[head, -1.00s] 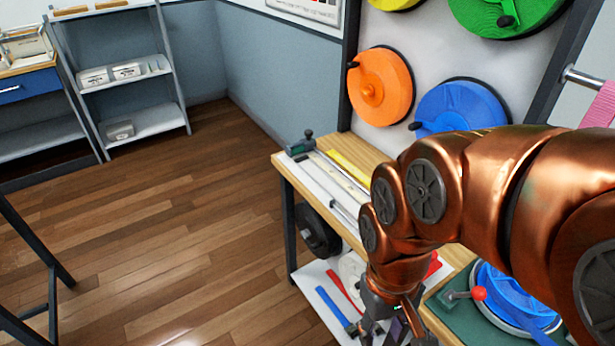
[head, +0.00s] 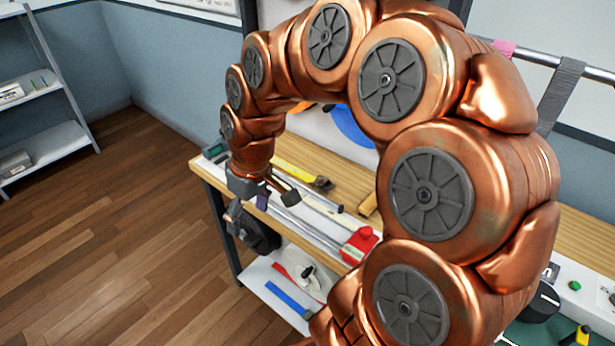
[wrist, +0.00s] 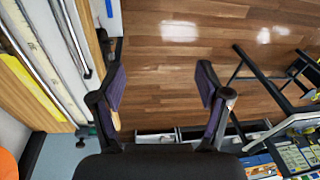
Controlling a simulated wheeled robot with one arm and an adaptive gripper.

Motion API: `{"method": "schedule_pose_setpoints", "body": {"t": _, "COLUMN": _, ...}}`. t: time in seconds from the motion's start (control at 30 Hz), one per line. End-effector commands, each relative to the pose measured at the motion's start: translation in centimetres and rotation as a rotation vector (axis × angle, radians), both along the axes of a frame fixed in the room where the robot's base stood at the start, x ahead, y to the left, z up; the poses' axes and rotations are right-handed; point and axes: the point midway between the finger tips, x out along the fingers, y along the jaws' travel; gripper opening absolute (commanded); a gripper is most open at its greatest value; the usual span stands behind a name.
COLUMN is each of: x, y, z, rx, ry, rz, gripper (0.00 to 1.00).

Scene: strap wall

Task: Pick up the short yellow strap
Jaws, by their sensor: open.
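A yellow strip (head: 296,168) lies flat on the wooden bench, with a dark piece near its right end. It may be the short yellow strap, but I cannot be sure. It also shows at the left edge of the wrist view (wrist: 28,92). My gripper (head: 258,205) is at the bench's front left edge, in front of the strip and apart from it. In the wrist view my gripper (wrist: 162,80) is open and empty, its fingers wide apart over the floor. My arm hides much of the bench's middle.
A metal rail (head: 300,226) runs along the bench front, with a red block (head: 360,245) at its right. The lower shelf holds a blue strap (head: 288,299) and a red strap (head: 291,278). Open wooden floor (head: 130,220) lies left.

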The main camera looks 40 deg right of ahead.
Motion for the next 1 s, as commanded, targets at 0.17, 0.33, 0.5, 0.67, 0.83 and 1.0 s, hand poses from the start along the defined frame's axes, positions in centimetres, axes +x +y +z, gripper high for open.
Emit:
{"method": "schedule_pose_setpoints", "body": {"t": 0.17, "x": 4.3, "y": -6.0, "z": -0.9, "rx": 0.021, "ry": -0.088, "rz": -0.011, "gripper": 0.76}}
{"method": "schedule_pose_setpoints", "body": {"t": 0.33, "x": 6.9, "y": -13.1, "z": -2.2, "rx": 0.015, "ry": -0.17, "rz": -0.039, "gripper": 0.76}}
{"method": "schedule_pose_setpoints", "body": {"t": 0.5, "x": 7.6, "y": -20.8, "z": -4.1, "rx": -0.013, "ry": -0.24, "rz": -0.083, "gripper": 0.76}}
{"method": "schedule_pose_setpoints", "body": {"t": 0.67, "x": 6.9, "y": -26.3, "z": -5.9, "rx": -0.042, "ry": -0.272, "rz": -0.119, "gripper": 0.76}}
{"method": "schedule_pose_setpoints", "body": {"t": 0.83, "x": 6.2, "y": -29.3, "z": -6.7, "rx": -0.065, "ry": -0.29, "rz": -0.14, "gripper": 0.76}}
{"method": "schedule_pose_setpoints", "body": {"t": 1.0, "x": 6.4, "y": -29.8, "z": -7.7, "rx": -0.07, "ry": -0.292, "rz": -0.141, "gripper": 0.76}}
